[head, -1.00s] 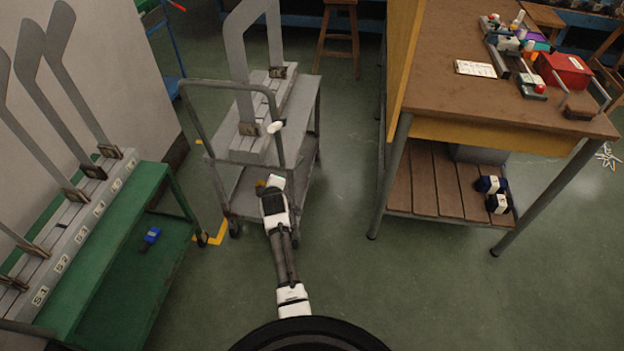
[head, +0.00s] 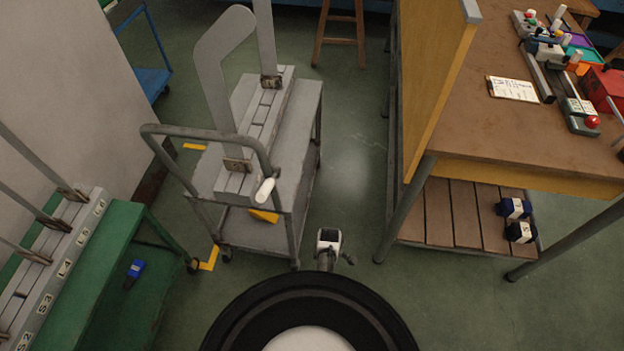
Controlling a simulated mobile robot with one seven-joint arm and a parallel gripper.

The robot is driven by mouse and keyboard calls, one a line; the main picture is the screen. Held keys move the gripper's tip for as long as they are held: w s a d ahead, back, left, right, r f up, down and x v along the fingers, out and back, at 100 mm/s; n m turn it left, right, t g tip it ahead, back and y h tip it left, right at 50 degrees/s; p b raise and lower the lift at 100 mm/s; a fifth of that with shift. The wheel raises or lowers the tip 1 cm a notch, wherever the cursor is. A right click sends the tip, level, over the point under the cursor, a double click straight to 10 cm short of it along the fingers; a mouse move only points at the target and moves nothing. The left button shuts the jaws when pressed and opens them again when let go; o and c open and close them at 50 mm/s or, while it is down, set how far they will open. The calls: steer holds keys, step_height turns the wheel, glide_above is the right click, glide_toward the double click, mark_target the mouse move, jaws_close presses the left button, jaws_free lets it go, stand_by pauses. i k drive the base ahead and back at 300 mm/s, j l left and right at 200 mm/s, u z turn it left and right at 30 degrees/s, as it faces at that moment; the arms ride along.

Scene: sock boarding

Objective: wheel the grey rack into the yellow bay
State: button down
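The grey rack (head: 299,148) is a two-shelf wheeled cart with upright grey boards on top. Its tube handle (head: 200,133) faces me and carries a white grip (head: 264,190). The rack stands just right of yellow floor marks, a corner mark (head: 209,259) near its front left wheel and a short strip (head: 193,147) farther back. The rest of the bay's outline is not visible. My arm is folded close to my base, right of the rack's front and apart from it. My gripper end (head: 341,257) is small and partly hidden; its fingers are unclear.
A green bench (head: 152,240) with boards stands at left, close to the corner mark. A pale wall (head: 75,90) is behind it. A wooden workbench (head: 455,115) stands at right. Clear floor (head: 350,165) lies between rack and workbench. A blue cart (head: 152,80) is farther back.

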mark_target(274, 127)
steer(key=i, duration=1.05)
